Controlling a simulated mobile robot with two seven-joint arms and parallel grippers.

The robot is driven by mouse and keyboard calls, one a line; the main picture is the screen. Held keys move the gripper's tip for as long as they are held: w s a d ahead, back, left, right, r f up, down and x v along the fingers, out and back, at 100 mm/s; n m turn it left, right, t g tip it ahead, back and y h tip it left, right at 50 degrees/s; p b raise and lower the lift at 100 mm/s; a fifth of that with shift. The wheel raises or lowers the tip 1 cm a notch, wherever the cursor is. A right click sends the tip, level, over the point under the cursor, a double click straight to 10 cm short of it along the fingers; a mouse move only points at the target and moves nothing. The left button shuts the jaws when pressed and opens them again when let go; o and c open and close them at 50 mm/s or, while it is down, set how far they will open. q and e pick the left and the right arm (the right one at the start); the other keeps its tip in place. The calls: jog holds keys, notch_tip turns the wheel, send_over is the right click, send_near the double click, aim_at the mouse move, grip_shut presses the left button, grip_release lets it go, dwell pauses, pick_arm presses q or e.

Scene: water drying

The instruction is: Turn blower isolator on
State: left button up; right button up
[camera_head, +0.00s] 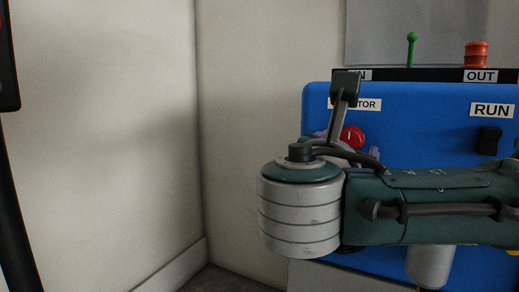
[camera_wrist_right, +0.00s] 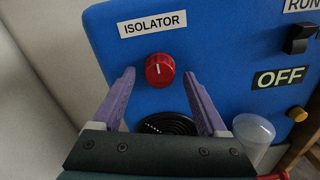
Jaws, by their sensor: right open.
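The blower is a blue box (camera_head: 395,115) that also shows in the right wrist view (camera_wrist_right: 225,55). Its isolator is a red round knob (camera_wrist_right: 160,70) with a white mark pointing about straight up, under the white ISOLATOR label (camera_wrist_right: 152,23). In the head view the knob (camera_head: 353,136) is partly hidden by my right arm. My right gripper (camera_wrist_right: 160,85) is open, with its two purple fingers on either side of the knob and nothing gripped. Whether the fingertips touch the panel I cannot tell. My left gripper is not in view.
A black RUN switch (camera_head: 489,140) and a yellow knob (camera_wrist_right: 297,114) by the OFF label (camera_wrist_right: 279,77) are on the panel's right. A green-topped lever (camera_head: 411,48) and a red fitting (camera_head: 476,54) stand above. Bare walls (camera_head: 110,120) are on the left.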

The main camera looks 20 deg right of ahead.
jog(key=shift+c, duration=0.3)
grip_shut()
dwell(0.3)
